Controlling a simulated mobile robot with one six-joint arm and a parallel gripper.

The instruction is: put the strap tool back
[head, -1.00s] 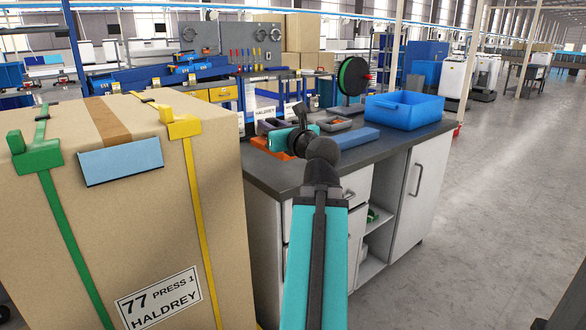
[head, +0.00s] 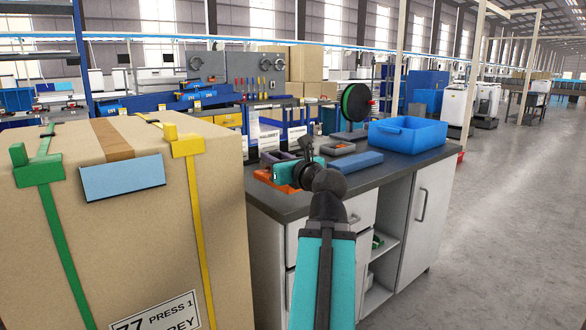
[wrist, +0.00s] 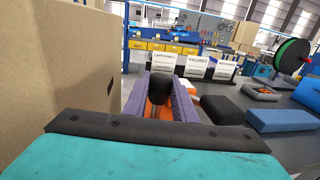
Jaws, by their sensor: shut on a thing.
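The strap tool appears to be the orange piece with a black part (wrist: 160,90) between the two purple-grey fingers of my gripper (wrist: 163,78) in the wrist view. The fingers are shut on it. In the head view my gripper (head: 272,161) is over the near left end of the dark bench top (head: 400,163), beside the big carton. The tool's orange part (head: 284,184) shows under the fingers. My teal wrist hides the rest. I cannot tell whether the tool touches the bench.
A big strapped carton (head: 90,235) stands close on the left. The bench holds a blue block (head: 356,161), a small grey tray (wrist: 262,93), a dark block (wrist: 228,110), a blue bin (head: 408,134) and a strap reel (head: 356,102). Printed cards (wrist: 185,62) stand behind. The floor at right is clear.

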